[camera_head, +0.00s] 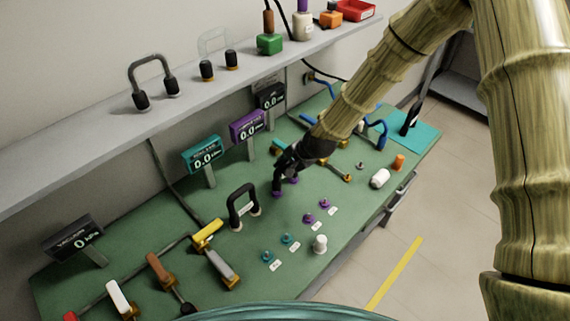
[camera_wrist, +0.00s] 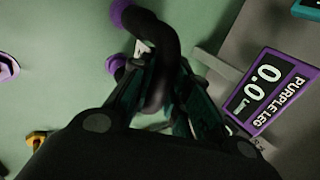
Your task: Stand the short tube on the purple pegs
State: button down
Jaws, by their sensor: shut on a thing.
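My gripper (camera_head: 283,170) is over the middle of the green bench, pointing down. In the wrist view my gripper (camera_wrist: 160,95) is shut on a short black curved tube (camera_wrist: 165,50) with purple ends. The fingers hide part of the tube. In the head view the tube (camera_head: 277,183) hangs below the fingers, its purple ends close to the bench top; I cannot tell if they touch it. Two purple pegs, one nearer (camera_head: 309,218) and one farther (camera_head: 324,203), stand on the bench to the right and nearer the viewer, apart from the tube.
Teal pegs (camera_head: 287,239) and a white cylinder (camera_head: 320,243) stand nearer the viewer. A black arched tube (camera_head: 243,200) stands left of my gripper. A purple display (camera_head: 248,126) reading 0.0 stands behind, shown also in the wrist view (camera_wrist: 268,90). Coloured-handled valves (camera_head: 220,268) fill the left.

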jog(key=shift+f+b, duration=0.5)
jog(key=shift+f, duration=0.45)
jog(key=c, duration=1.3)
grip_release()
jog(key=v, duration=1.2)
jog(key=shift+r, duration=0.1)
